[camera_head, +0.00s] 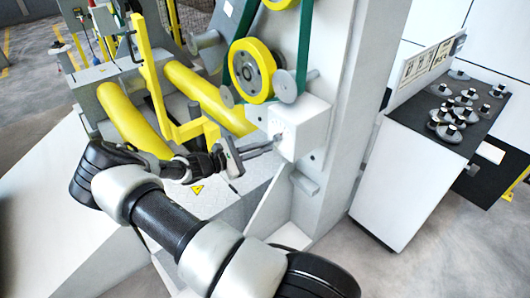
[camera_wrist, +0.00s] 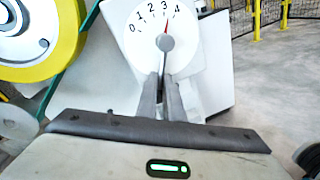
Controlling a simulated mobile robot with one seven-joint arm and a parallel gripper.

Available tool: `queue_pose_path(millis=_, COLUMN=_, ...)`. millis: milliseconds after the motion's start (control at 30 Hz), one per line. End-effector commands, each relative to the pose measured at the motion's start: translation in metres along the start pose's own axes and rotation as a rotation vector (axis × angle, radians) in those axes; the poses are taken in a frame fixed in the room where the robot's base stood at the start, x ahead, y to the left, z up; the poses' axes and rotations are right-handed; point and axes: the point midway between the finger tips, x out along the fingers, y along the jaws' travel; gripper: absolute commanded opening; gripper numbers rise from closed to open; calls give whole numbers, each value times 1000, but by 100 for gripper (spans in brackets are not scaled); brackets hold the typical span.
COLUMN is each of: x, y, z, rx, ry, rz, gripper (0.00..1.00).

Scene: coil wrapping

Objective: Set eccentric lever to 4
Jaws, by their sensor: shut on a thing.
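The eccentric lever (camera_wrist: 162,62) hangs down from a grey hub (camera_wrist: 165,43) on a white round dial (camera_wrist: 140,48) in the wrist view. The dial is numbered 0 to 4, and a thin red pointer (camera_wrist: 167,28) points up, between 3 and 4. My gripper (camera_wrist: 165,82) is shut on the lever, with its two fingers below the hub. In the head view my gripper (camera_head: 272,144) reaches from the left to the white dial box (camera_head: 303,117) on the machine. The lever is too small to make out there.
A yellow wheel (camera_head: 250,70) with a green belt (camera_head: 304,40) sits just above the box. Yellow rollers (camera_head: 132,120) and a yellow bracket (camera_head: 150,75) stand close to my arm. A cabinet (camera_head: 400,170) with a black top holding several knobs stands at right. Floor shows between.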

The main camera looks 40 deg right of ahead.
Motion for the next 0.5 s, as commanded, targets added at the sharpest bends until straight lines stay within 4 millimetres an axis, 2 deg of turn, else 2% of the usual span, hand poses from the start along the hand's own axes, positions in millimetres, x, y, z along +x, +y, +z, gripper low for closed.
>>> queue_pose_path(millis=33, x=-4, y=-1, z=-6, rx=34, ry=21, rz=-2, gripper=0)
queue_pose_path(millis=500, x=-6, y=11, z=-3, rx=234, ry=60, rz=-1, gripper=0)
